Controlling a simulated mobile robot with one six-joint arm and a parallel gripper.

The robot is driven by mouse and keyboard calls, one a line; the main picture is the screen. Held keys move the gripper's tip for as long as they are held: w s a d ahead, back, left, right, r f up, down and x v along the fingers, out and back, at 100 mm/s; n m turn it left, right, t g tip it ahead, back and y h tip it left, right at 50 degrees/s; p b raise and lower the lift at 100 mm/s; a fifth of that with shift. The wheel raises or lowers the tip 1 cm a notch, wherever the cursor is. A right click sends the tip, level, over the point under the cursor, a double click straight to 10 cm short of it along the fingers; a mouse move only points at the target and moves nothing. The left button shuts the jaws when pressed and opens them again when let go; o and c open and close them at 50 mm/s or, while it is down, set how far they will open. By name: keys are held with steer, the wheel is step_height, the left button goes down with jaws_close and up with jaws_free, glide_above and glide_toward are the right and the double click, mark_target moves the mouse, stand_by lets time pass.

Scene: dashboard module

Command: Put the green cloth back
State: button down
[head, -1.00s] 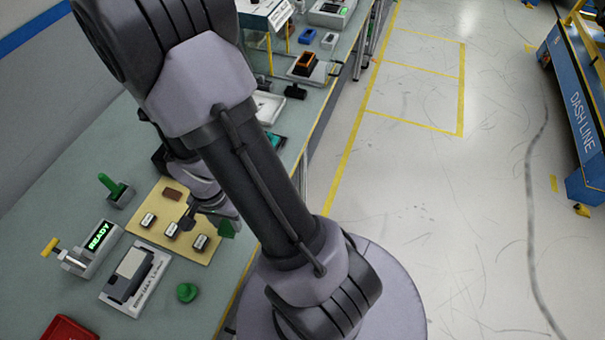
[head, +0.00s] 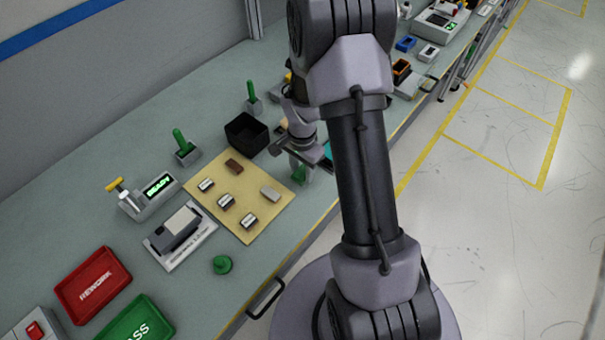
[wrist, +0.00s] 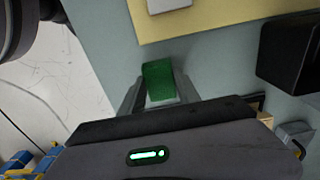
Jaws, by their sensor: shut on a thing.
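The green cloth (wrist: 158,80) is a small dark-green piece between the fingertips of my gripper (wrist: 160,97) in the wrist view. My gripper is shut on it. In the head view the cloth (head: 299,174) shows below my gripper (head: 297,160), just off the right corner of the tan mat (head: 215,181), near the bench's front edge. The gripper looks raised above the bench, but the exact height is hard to tell. My arm hides part of the bench beyond it.
The mat holds several small labelled blocks and a brown block (head: 234,166). A black open bin (head: 246,134) stands behind it. Green-handled stands (head: 185,147), a READY device (head: 150,196), a green knob (head: 222,264) and a red REWORK tray (head: 93,284) stand on the bench.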

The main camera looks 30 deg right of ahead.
step_height(320, 180, down, 2)
steer(key=shift+f+b, duration=0.2)
steer(key=shift+b, duration=0.1)
steer(key=c, duration=0.9)
jaws_free()
steer(key=shift+o, duration=0.2)
steer(key=shift+r, duration=0.1)
